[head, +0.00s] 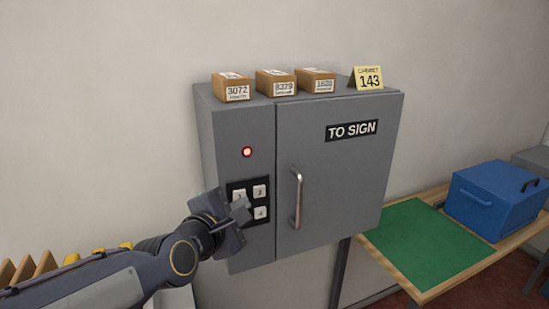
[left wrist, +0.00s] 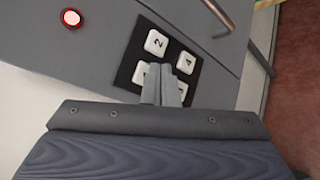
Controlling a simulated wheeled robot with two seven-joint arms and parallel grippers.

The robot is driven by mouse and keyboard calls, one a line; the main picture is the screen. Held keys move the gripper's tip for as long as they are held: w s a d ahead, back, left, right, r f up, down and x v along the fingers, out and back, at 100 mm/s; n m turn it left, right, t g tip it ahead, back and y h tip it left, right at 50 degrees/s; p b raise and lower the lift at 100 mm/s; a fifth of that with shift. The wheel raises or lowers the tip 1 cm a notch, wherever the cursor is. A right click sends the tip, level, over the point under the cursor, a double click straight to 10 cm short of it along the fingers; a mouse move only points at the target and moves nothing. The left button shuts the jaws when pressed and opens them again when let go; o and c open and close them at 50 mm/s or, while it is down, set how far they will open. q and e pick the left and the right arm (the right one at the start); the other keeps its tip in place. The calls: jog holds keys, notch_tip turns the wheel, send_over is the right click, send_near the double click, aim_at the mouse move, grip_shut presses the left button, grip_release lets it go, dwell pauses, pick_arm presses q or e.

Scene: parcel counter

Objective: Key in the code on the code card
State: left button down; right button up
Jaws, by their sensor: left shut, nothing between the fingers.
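The yellow code card (head: 369,79) stands on top of the grey cabinet (head: 322,165) and reads "CABINET 143". The black keypad (head: 250,184) on the cabinet's left front panel has white keys. Key 1 (head: 239,195), key 2 (head: 259,191) and key 4 (head: 261,213) show in the head view; the lower left key is hidden behind my gripper. My left gripper (head: 241,208) is shut and empty, its tips in front of the keypad's left side. In the left wrist view the tips (left wrist: 164,72) partly cover the two nearer keys; I cannot tell whether they touch. My right gripper is out of view.
A red lamp (head: 247,152) glows above the keypad. The cabinet door, marked "TO SIGN", is closed, with a handle (head: 296,199) right of the keypad. Several labelled parcels (head: 275,83) stand on top. A table with a green mat (head: 424,243) and blue box (head: 495,200) is right.

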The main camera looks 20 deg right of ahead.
pick_arm(q)
jog(key=s+p, duration=0.3)
jog(key=s, duration=0.3)
jog(key=shift+p, duration=0.4)
dwell(0.5)
